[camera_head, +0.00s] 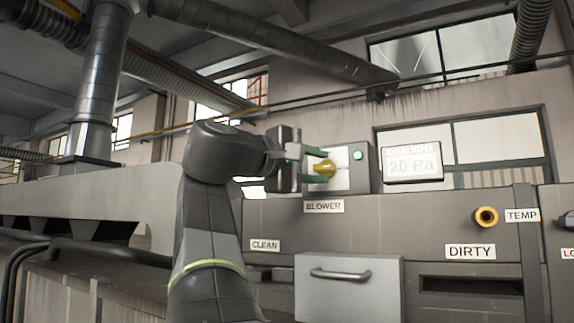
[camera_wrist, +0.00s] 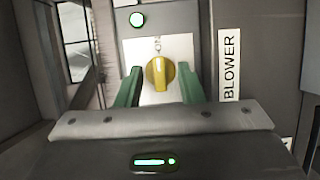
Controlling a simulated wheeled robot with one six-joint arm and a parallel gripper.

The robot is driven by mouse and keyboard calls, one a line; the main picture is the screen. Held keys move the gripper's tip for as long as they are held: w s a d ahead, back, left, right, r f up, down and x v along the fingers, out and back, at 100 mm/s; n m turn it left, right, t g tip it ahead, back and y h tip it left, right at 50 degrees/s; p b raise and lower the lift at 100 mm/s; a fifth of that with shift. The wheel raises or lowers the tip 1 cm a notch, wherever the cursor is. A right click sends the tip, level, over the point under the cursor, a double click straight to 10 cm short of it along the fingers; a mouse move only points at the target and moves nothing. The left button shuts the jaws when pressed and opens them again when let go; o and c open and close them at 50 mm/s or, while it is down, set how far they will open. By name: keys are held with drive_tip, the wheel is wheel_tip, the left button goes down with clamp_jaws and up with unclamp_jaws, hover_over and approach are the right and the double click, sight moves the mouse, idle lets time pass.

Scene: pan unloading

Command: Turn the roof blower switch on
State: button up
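The blower switch is a yellow knob (camera_head: 325,169) on a white plate on the front of a grey box, above the BLOWER label (camera_head: 323,206). In the wrist view the knob (camera_wrist: 161,74) has its ridge running up the picture, in line with small lettering that seems to read ON. A green lamp (camera_head: 357,155) beside the plate looks lit; it also shows in the wrist view (camera_wrist: 137,19). My gripper (camera_head: 318,166) is at the knob, with one green finger on each side. In the wrist view my gripper (camera_wrist: 160,81) is open, with narrow gaps beside the knob.
A DRAUGHT display (camera_head: 412,165) reading 20 Pa is right of the box. Below are a drawer with a handle (camera_head: 340,274), CLEAN (camera_head: 265,245) and DIRTY (camera_head: 470,252) labels, and a round brass-coloured fitting (camera_head: 486,216) near TEMP.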

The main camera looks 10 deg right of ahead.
drive_tip(key=b+v, duration=0.2)
drive_tip(key=v, duration=1.1)
drive_tip(key=shift+a, duration=0.3)
drive_tip(key=shift+s+d, duration=0.1)
drive_tip(key=shift+s, duration=0.05)
drive_tip(key=shift+p+x, duration=1.05)
drive_tip(key=shift+x, duration=5.7)
